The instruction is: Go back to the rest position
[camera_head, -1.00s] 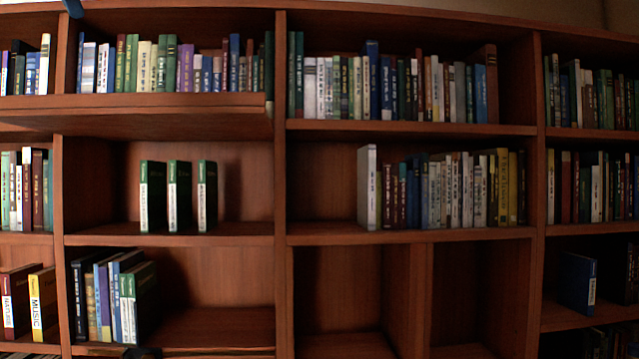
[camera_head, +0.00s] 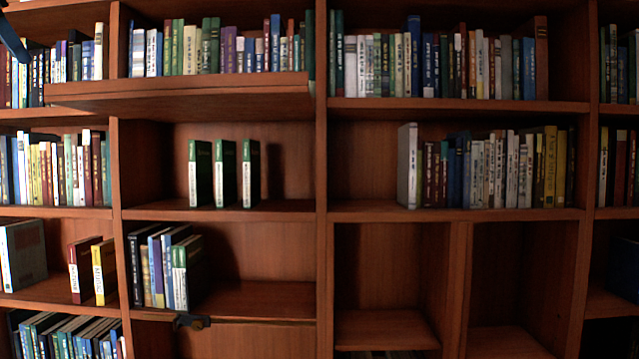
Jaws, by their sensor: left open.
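My left gripper (camera_head: 14,42) shows as a dark blue shape at the top left corner, cut off by the picture edge. It is in front of the upper left shelf books, and I see nothing held in it. Whether it touches the shelf I cannot tell.
A wide wooden bookcase (camera_head: 322,180) fills the view. Three dark green books (camera_head: 225,174) stand on the middle shelf. A yellow book (camera_head: 104,271) and a red book stand lower left. Lower right compartments (camera_head: 390,270) are empty.

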